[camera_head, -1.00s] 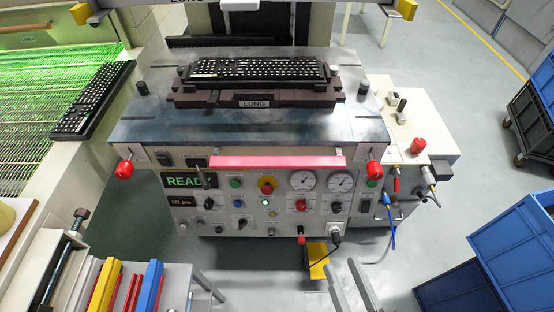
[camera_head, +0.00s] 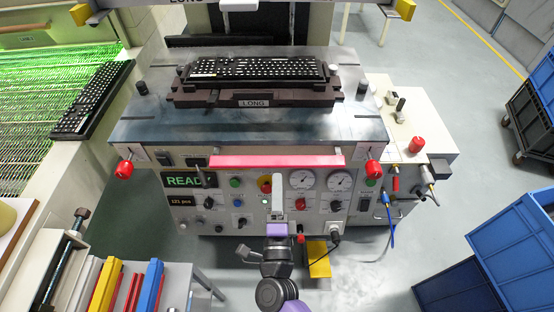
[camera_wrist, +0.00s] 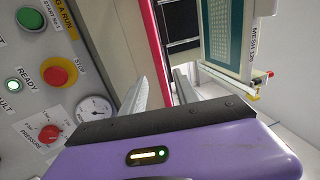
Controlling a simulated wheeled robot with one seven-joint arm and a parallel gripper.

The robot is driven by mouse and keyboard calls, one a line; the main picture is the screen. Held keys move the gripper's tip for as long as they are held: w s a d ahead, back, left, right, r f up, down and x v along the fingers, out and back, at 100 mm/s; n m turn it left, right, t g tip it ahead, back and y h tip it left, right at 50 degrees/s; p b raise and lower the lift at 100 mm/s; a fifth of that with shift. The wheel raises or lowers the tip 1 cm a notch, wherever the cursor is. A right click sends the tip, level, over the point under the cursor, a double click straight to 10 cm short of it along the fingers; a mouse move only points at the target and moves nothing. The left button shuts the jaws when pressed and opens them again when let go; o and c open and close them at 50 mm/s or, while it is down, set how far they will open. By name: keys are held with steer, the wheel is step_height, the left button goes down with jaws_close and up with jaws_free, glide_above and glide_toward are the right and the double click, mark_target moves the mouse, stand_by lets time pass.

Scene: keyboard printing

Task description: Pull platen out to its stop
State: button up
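The platen (camera_head: 145,117), a dark steel plate on top of the printing machine, bears a brown nest (camera_head: 210,98) marked LONG with a black keyboard (camera_head: 255,70) in it. A red handle bar (camera_head: 235,162) runs along the machine's front edge below the platen. It also shows in the wrist view (camera_wrist: 150,40), upright in the picture. My gripper (camera_head: 278,182) is in front of the control panel, just below the bar. In the wrist view my gripper (camera_wrist: 160,80) has its two fingers apart with nothing held. The bar appears between them in the picture; no contact is visible.
The control panel (camera_head: 222,215) with buttons, knobs and gauges is close behind my gripper. Red knobs (camera_head: 124,170) (camera_head: 374,168) stand at both front corners. A conveyor (camera_head: 40,100) with another keyboard (camera_head: 92,100) is at left. Blue crates (camera_head: 515,250) stand at right.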

mark_target(277, 159)
steer(key=x, duration=0.7)
steer(key=shift+w, duration=0.35)
jaws_close()
stand_by(1.1)
